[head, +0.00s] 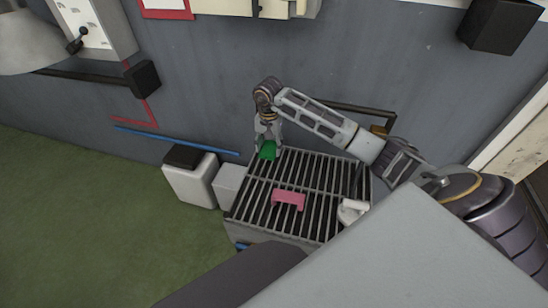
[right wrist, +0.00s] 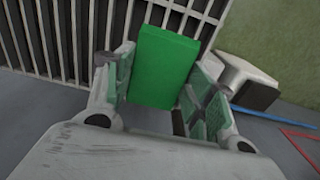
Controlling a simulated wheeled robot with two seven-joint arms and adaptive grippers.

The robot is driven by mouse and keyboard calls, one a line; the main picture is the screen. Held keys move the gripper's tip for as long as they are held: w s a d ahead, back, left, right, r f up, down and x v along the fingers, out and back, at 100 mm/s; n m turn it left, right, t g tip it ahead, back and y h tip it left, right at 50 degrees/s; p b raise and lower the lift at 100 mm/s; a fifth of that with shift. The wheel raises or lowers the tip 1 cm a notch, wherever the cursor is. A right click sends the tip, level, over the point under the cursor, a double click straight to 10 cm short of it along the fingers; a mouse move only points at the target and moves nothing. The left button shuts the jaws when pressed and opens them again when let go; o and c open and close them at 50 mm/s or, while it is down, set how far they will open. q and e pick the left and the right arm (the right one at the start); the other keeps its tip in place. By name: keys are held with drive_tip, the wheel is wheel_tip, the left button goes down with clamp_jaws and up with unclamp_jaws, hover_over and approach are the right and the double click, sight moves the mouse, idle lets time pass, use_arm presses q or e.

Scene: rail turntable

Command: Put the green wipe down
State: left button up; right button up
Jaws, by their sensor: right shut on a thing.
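The green wipe (head: 268,150) is at the back left edge of a grated, slatted table (head: 250,196) in the head view. My right gripper (head: 266,138) is above it, pointing down, and shut on it. In the right wrist view the wipe (right wrist: 160,66) is a flat green block between the two fingers of the right gripper (right wrist: 160,95), with the table's slats beyond it. I cannot tell whether the wipe touches the slats. My left gripper is not in view.
A pink bracket-shaped object (head: 288,199) lies mid-table, and a white object (head: 351,211) is at the right. White bins (head: 190,184) stand on the floor left of the table. The grey wall (head: 200,90) is close behind. Slats around the pink object are clear.

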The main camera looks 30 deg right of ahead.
sight(270, 148)
wheel_tip(270, 148, down, 4)
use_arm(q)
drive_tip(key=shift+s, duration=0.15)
use_arm(e)
drive_tip(key=shift+f, duration=0.1)
drive_tip(key=shift+f, duration=0.1)
drive_tip(key=shift+f, duration=1.75)
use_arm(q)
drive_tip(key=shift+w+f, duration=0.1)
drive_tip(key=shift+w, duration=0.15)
use_arm(e)
drive_tip(key=shift+f, duration=0.15)
drive_tip(key=o, duration=0.9)
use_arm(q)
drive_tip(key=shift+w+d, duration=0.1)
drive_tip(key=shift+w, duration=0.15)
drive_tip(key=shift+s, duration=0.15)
